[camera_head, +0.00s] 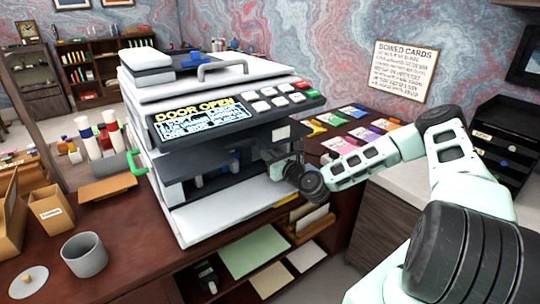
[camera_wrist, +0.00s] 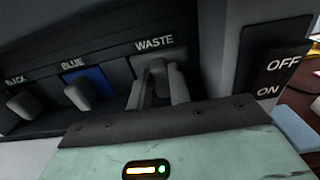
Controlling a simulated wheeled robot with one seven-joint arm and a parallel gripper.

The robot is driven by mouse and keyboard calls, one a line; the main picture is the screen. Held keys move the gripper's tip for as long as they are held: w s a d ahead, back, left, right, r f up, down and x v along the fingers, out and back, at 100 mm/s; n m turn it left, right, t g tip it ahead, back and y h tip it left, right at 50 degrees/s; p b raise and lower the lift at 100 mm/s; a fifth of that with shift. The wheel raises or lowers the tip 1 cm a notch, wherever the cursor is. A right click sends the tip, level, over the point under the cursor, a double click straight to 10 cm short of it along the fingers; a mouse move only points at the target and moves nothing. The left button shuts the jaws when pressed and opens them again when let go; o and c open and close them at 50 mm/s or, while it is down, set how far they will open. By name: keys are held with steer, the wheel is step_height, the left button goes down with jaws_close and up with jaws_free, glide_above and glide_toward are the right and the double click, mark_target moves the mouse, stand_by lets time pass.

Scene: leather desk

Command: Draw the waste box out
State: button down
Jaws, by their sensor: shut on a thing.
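The waste box (camera_wrist: 138,62) shows in the wrist view as a dark front with a grey handle under the white word WASTE. My gripper (camera_wrist: 159,92) has one finger on each side of that handle and is shut on it. The box front looks about level with its neighbours, a black slot handle (camera_wrist: 22,103) and a blue slot (camera_wrist: 88,82) with its own handle. In the head view my gripper (camera_head: 287,163) reaches into the right end of the open front of the white machine (camera_head: 195,225). My wrist hides the waste box there.
The machine's display (camera_head: 203,115) reads DOOR OPEN. An OFF/ON switch (camera_wrist: 275,75) sits right of the waste box, close to my gripper. A grey cup (camera_head: 84,258) stands at front left. Shelves with papers (camera_head: 254,249) lie below the machine.

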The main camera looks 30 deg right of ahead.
steer(key=s+d+p, duration=0.1)
steer(key=s+p, duration=0.5)
steer(key=s, duration=2.5)
stand_by(1.4)
